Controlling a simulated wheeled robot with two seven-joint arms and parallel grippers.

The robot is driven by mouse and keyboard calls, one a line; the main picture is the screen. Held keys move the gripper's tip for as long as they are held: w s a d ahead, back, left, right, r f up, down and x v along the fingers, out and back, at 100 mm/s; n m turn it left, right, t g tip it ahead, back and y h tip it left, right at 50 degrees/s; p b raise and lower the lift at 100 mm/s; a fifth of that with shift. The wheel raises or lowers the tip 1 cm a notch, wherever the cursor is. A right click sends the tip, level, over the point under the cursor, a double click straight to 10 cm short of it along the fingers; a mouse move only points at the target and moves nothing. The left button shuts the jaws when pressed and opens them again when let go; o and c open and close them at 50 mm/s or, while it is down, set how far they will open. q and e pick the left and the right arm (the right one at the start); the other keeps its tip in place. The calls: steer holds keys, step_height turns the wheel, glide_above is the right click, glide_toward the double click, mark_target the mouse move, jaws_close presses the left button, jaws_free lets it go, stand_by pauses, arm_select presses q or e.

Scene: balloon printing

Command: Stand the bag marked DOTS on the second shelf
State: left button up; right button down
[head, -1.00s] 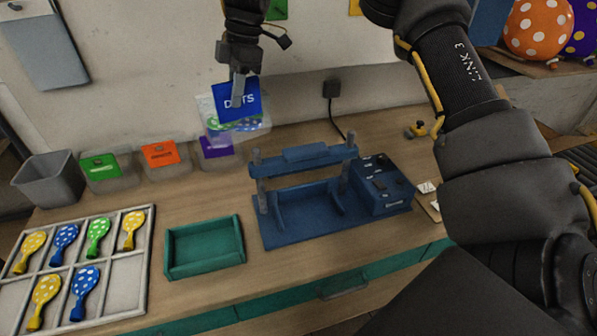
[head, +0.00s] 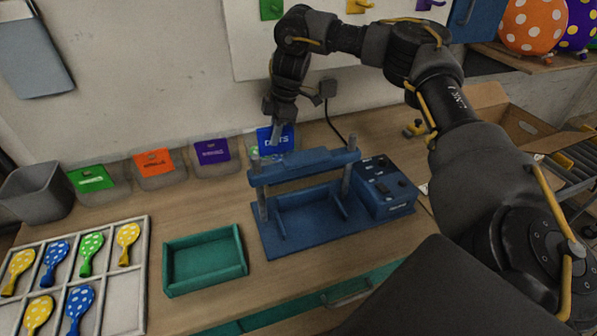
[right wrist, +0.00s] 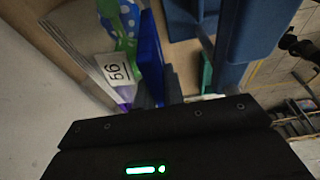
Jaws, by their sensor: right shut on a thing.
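The DOTS bag (head: 275,138) is clear with a blue label on top. My right gripper (head: 281,127) is shut on its labelled top edge, behind the blue press. The bag's lower part is mostly hidden by the press, so I cannot tell whether it touches the table. The right wrist view shows the blue label (right wrist: 150,58), green and blue dotted contents, and a tag reading 56 or 99. A wooden shelf (head: 540,66) is at the upper right. I cannot tell which shelf is the second. My left gripper is not in view.
Bags with green (head: 91,179), orange (head: 154,162) and purple (head: 212,151) labels stand along the wall beside a grey bin (head: 38,194). The blue press (head: 325,228), a teal tray (head: 205,262) and a balloon tray (head: 118,290) occupy the table. An open carton (head: 525,130) is at right.

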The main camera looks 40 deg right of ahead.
mark_target(275, 152)
step_height(275, 152, down, 6)
steer(key=shift+r+p, duration=0.1)
steer(key=shift+p, duration=0.65)
steer(key=shift+f+p, duration=0.55)
steer(key=shift+f, duration=1.45)
steer(key=c, duration=1.5)
jaws_free()
steer(key=shift+f, duration=0.1)
